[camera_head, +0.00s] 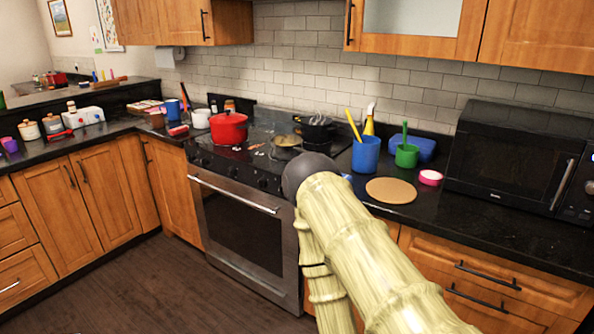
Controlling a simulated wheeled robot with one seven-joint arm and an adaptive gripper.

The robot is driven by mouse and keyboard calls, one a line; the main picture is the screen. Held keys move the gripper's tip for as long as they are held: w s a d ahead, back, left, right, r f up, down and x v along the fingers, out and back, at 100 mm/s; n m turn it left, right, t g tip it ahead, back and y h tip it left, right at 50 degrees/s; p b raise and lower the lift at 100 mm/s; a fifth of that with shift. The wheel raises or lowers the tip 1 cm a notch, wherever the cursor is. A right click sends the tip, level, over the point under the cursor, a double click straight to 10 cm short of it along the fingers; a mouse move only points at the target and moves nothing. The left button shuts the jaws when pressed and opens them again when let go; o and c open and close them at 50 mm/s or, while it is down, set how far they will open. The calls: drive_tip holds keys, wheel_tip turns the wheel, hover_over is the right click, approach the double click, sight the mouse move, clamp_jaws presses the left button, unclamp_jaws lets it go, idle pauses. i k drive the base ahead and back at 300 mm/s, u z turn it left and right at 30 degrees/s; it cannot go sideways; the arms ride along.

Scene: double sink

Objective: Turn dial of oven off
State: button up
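The oven (243,234) stands at the middle of the counter run, with a steel door, a dark window and a long handle. Its dials (229,168) are small dark knobs along the black front strip under the cooktop (258,147). They are too small to tell which way each points. My arm, covered in a pale yellow bamboo-like sleeve, reaches in from the lower right and ends in a dark rounded part in front of the oven's right end. It hides the right end of the dial strip. My gripper's fingers do not show.
A red pot (229,128) and dark pans stand on the cooktop. Right of it are a blue cup (366,155), a green cup (407,156), a round brown board (391,190) and a black microwave (510,160). The wooden floor (150,285) before the cabinets is clear.

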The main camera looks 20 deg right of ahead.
sight(231, 171)
drive_tip(key=z, duration=0.25)
drive_tip(key=k, duration=0.65)
drive_tip(key=u, duration=0.6)
drive_tip(key=i, duration=0.65)
drive_tip(key=u, duration=0.5)
drive_tip(key=i, duration=1.15)
drive_tip(key=z, duration=0.45)
